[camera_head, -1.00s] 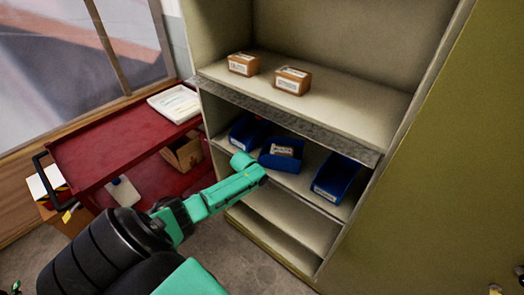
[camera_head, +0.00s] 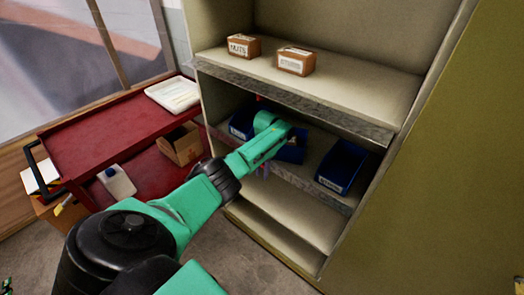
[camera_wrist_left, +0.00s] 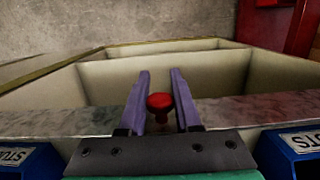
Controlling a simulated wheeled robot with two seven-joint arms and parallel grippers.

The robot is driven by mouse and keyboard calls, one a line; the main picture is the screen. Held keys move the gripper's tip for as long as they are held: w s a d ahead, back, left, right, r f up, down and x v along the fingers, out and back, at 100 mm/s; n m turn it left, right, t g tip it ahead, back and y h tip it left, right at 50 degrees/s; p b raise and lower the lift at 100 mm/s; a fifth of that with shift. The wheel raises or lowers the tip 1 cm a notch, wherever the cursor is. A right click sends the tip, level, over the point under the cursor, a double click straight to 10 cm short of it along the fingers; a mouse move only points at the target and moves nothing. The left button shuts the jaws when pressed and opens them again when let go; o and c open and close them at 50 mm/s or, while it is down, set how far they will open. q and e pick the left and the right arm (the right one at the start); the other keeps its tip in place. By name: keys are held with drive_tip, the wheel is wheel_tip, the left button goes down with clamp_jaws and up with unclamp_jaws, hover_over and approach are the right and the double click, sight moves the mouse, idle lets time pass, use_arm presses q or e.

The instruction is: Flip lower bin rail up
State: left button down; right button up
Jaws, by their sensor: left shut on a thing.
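The lower bin rail (camera_head: 315,190) runs along the front edge of the shelf that holds the blue bins. In the left wrist view it is a speckled grey strip (camera_wrist_left: 250,108) crossing the picture. A red knob (camera_wrist_left: 159,103) stands at this strip. My left gripper (camera_head: 262,170) is at the rail, left of its middle, partly hidden by my green wrist in the head view. In the left wrist view its purple fingers (camera_wrist_left: 160,100) are on either side of the knob and shut on it. My right gripper is not in view.
A blue bin (camera_head: 341,166) stands to the right; others stand behind my wrist. The upper shelf has a metal front rail (camera_head: 300,100) and two brown boxes, one here (camera_head: 296,61). A red cart (camera_head: 110,135) stands left. Lower shelves (camera_head: 290,210) look empty.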

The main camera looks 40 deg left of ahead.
use_arm(q)
drive_tip(key=c, duration=0.6)
unclamp_jaws()
drive_tip(key=shift+c, duration=0.2)
drive_tip(key=r, duration=0.5)
drive_tip(key=w+r, duration=0.1)
drive_tip(key=r, duration=0.1)
drive_tip(key=shift+r, duration=0.25)
